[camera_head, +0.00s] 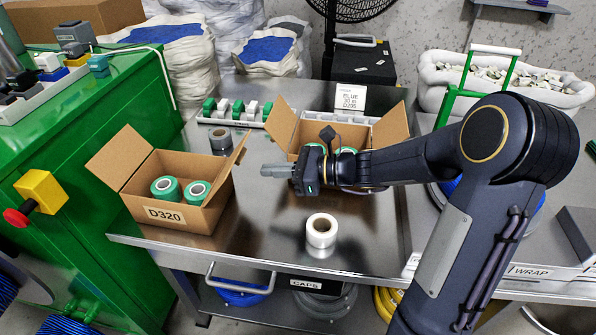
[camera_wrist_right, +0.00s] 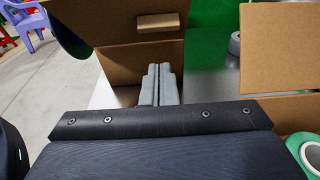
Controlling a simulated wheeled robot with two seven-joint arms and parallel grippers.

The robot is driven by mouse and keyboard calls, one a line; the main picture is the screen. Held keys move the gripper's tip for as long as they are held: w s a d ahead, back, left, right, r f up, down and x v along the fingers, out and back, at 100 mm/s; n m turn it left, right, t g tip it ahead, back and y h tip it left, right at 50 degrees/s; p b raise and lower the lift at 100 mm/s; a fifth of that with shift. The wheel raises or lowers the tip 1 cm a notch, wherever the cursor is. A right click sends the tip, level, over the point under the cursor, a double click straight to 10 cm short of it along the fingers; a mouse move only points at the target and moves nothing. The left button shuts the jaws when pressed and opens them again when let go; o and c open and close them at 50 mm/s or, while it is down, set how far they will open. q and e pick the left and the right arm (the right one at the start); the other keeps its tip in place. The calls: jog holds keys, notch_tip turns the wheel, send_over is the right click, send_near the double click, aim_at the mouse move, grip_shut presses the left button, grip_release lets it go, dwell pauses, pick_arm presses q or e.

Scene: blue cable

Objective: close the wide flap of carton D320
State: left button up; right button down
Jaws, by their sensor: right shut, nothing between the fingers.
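Carton D320 (camera_head: 210,217) stands open at the left of the steel table, its label facing me, with two green-rimmed rolls (camera_head: 165,187) inside. Its left flap (camera_head: 120,158) leans outward. Its right flap (camera_head: 229,168) stands up, tilted outward; I cannot tell for certain which flap is the wide one. My right gripper (camera_head: 278,170) is shut and empty, to the right of this carton, pointing at it and apart from its flap. In the right wrist view the shut fingers (camera_wrist_right: 158,85) point toward a brown cardboard panel (camera_wrist_right: 110,22). My left gripper is not in view.
A second open carton (camera_head: 283,125) stands behind my right forearm; its flap also shows in the right wrist view (camera_wrist_right: 280,45). A grey roll (camera_head: 220,141) stands behind carton D320. A white roll (camera_head: 321,231) stands at the front. The table between them is clear.

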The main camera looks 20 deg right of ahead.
jog(key=shift+w+a+r, duration=0.45)
jog(key=shift+a+r, duration=0.15)
jog(key=shift+a, duration=0.05)
jog(key=shift+w+a+r, duration=0.45)
jog(key=shift+a+r, duration=0.15)
jog(key=shift+a, duration=0.05)
